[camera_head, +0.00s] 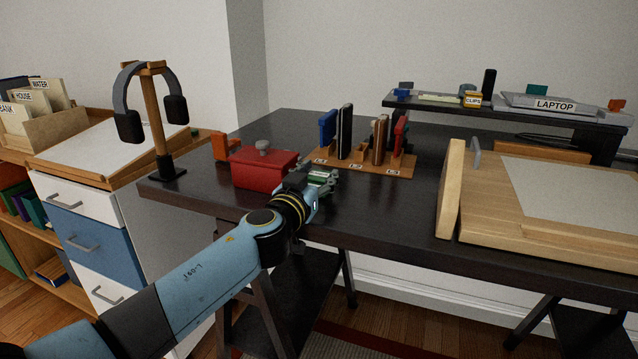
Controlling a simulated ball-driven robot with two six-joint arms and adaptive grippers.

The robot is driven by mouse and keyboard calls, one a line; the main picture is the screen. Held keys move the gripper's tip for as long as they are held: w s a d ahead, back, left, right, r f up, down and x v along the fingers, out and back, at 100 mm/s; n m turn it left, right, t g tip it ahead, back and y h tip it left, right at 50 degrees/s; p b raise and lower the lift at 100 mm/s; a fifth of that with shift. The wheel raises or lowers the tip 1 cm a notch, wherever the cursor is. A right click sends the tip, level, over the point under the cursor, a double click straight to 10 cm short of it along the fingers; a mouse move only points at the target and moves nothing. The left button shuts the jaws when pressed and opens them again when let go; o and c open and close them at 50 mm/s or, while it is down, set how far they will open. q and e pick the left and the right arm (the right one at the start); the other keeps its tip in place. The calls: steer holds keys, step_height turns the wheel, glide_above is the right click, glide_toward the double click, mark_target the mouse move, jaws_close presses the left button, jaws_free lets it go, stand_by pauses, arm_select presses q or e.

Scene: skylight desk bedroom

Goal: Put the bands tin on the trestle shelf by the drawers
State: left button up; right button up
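My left arm reaches in from the lower left, and its gripper (324,181) is over the dark desk (380,212), just right of a red box with a grey knob (262,167). A small green and white thing (320,177) shows at its fingers. I cannot tell whether this is the bands tin or whether the fingers are shut on it. No label reading "bands" is legible. The dark trestle shelf (262,318) shows below the desk's left end, beside the drawers (83,240), partly behind my arm. My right gripper is not in view.
A headphone stand (158,120) stands at the desk's left corner. A slotted wooden rack (365,160) with several upright items is behind my gripper. A wooden drawing board (500,205) fills the right.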

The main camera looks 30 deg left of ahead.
arm_select(q)
steer(key=c, duration=0.5)
steer(key=shift+c, duration=0.3)
steer(key=shift+s+r, duration=0.1)
